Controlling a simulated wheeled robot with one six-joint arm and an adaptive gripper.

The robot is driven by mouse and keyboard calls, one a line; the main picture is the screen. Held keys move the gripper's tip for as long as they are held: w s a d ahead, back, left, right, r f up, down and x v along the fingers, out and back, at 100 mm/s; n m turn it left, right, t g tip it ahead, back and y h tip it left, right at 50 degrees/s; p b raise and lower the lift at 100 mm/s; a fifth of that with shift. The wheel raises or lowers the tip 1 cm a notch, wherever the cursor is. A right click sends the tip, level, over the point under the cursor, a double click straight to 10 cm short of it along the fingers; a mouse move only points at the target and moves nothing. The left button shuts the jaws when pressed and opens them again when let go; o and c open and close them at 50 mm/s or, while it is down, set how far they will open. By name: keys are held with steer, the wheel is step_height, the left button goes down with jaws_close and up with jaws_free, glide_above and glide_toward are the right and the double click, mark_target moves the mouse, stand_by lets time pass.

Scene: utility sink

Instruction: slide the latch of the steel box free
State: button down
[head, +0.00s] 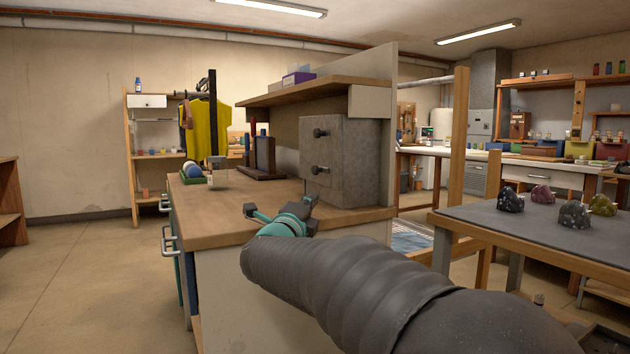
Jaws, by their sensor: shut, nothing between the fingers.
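The steel box (356,165) is a grey, mottled cabinet standing at the right end of the wooden counter, under the shelf. Its front faces left and carries two dark round knobs, an upper knob (320,132) and a lower knob (319,169). I cannot tell which part is the latch. My gripper (281,207), teal with dark fingers, is shut and empty. It shows in front of the counter's near edge, below and left of the box, apart from the knobs. My arm hides part of the counter's near side.
A dark upright post (213,115) and a dark wooden rack (262,160) stand farther back. The shelf (318,88) overhangs the box. A grey table (540,228) with several rocks is at right.

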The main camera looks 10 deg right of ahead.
steer(key=shift+w, duration=0.1)
steer(key=p, duration=0.2)
glide_toward(322, 171)
steer(key=d, duration=0.3)
steer(key=shift+w+d+f, duration=0.1)
steer(key=shift+d, duration=0.1)
steer(key=w, duration=0.2)
steer(key=w+r, duration=0.1)
steer(key=shift+a, duration=0.35)
steer(key=shift+w+a+r+p, duration=0.2)
steer(key=shift+w+p, duration=0.1)
steer(key=shift+w, duration=0.25)
steer(key=shift+d, duration=0.1)
